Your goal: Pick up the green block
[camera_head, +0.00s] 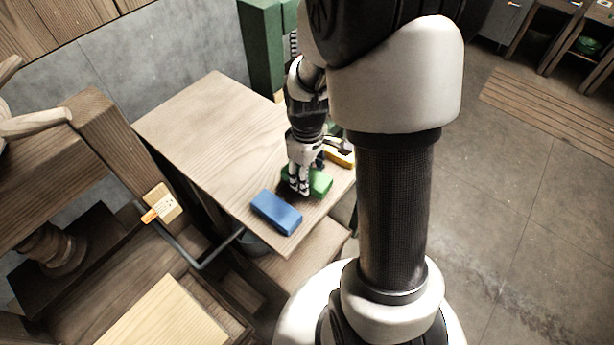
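The green block (321,183) lies on the wooden table (205,128) near its right edge. My gripper (299,188) points down at the left part of the green block and hides some of it. The fingers overlap the block in this view; I cannot tell whether they touch it or how far apart they are. A blue block (276,212) lies just in front and to the left of the green one. A yellow block (340,157) lies behind it, partly hidden by my arm.
My own arm column covers the area right of the table. A wooden bench with an outlet-like plate (163,203) stands at left. The table's left part is clear. A green cabinet (262,45) stands behind.

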